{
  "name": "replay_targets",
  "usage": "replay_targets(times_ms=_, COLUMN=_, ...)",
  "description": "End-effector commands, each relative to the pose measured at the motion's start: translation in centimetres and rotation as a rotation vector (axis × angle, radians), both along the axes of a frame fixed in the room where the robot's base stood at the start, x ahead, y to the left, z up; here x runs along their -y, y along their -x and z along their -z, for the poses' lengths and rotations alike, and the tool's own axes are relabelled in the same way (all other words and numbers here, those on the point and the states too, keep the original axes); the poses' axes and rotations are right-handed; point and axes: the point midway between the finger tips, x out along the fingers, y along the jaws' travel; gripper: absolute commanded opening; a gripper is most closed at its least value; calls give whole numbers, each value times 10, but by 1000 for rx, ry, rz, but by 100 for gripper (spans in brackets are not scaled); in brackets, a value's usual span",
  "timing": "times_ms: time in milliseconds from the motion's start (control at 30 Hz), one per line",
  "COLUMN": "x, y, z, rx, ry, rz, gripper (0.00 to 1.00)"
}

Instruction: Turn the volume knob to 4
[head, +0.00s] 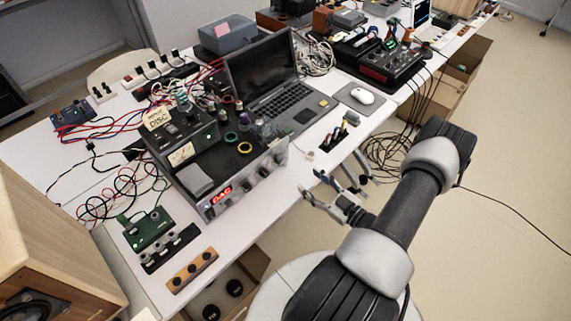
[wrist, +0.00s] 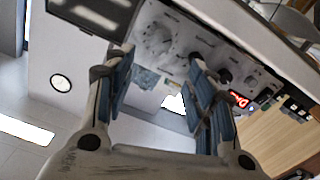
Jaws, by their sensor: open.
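The grey audio unit (head: 243,188) stands at the table's front edge, with a lit red "DAC" display and a row of knobs on its front panel. In the wrist view its panel (wrist: 205,52) appears tilted and blurred. A large round knob with a printed scale (wrist: 158,38) shows there beyond the fingers; its setting is not readable. Smaller knobs lie between it and the red display (wrist: 238,98). My gripper (head: 320,178) is open and empty, in front of the panel's right end and apart from it. Its two fingers (wrist: 160,82) also frame the wrist view.
Tape rolls and small parts lie on top of the unit. An open laptop (head: 280,100) and a mouse (head: 361,96) are behind it. A green box (head: 148,230) and a wooden block with knobs (head: 192,270) are at the left.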

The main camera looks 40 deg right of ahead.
Motion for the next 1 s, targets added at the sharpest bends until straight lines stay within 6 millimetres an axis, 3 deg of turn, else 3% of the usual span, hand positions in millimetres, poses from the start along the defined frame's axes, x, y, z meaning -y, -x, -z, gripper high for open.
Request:
replay_targets(times_ms=300, x=-7, y=-71, z=1, rx=1, ry=3, rz=-6, gripper=51)
replay_targets(times_ms=500, x=-9, y=-103, z=1, rx=0, ry=2, rz=-3, gripper=51)
replay_targets(times_ms=700, x=-9, y=-118, z=0, rx=0, ry=1, rz=-1, gripper=51)
replay_targets(times_ms=1000, x=-9, y=-119, z=0, rx=-1, ry=0, rz=0, gripper=51)
